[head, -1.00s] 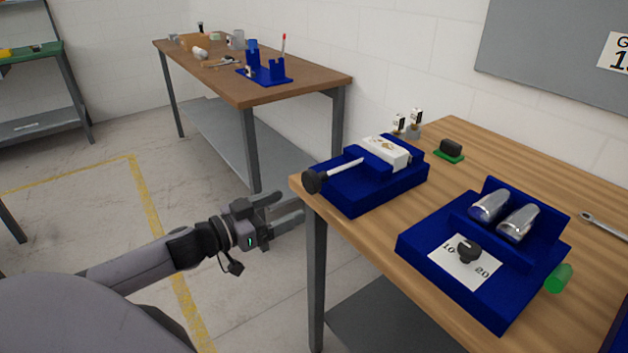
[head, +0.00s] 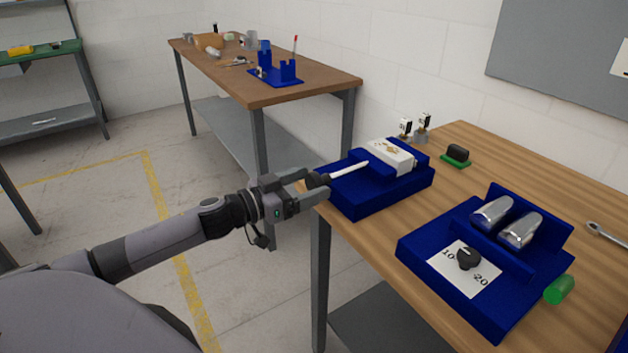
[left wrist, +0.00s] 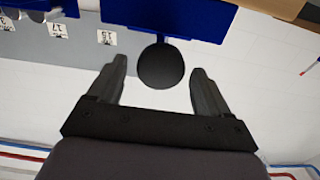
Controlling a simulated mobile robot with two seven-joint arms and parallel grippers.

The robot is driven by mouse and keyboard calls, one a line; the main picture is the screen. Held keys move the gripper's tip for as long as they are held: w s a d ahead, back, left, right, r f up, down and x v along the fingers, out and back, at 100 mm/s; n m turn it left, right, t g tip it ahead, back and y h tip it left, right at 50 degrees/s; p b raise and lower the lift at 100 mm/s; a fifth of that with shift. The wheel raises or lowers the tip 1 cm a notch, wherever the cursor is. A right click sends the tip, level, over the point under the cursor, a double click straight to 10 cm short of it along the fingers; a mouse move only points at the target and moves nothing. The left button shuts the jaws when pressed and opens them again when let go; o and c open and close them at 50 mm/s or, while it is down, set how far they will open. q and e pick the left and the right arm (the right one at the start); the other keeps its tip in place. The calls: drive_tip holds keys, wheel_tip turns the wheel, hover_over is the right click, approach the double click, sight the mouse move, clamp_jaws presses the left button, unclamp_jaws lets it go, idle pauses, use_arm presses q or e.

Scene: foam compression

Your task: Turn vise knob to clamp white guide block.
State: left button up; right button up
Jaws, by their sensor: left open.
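The blue vise (head: 377,192) sits at the table's left corner with the white guide block (head: 391,156) in it. A white screw rod (head: 349,169) runs from it to the black knob (head: 318,180) at its left end. My left gripper (head: 310,184) is open at the knob, which it partly hides in the head view. In the left wrist view the round knob (left wrist: 160,66) lies between and just beyond the tips of the open left gripper (left wrist: 160,78), with a gap on each side. My right gripper is in neither view.
A blue fixture (head: 465,295) with two metal cylinders and a dial marked 10 and 20 stands to the right on the wooden table. A green cylinder (head: 560,289), a black block on a green base (head: 456,155) and a wrench (head: 606,235) lie near it. Another table (head: 300,95) stands behind.

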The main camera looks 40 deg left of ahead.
use_arm(q)
drive_tip(key=shift+x, duration=1.1)
drive_tip(key=c, duration=1)
drive_tip(key=shift+m, duration=0.3)
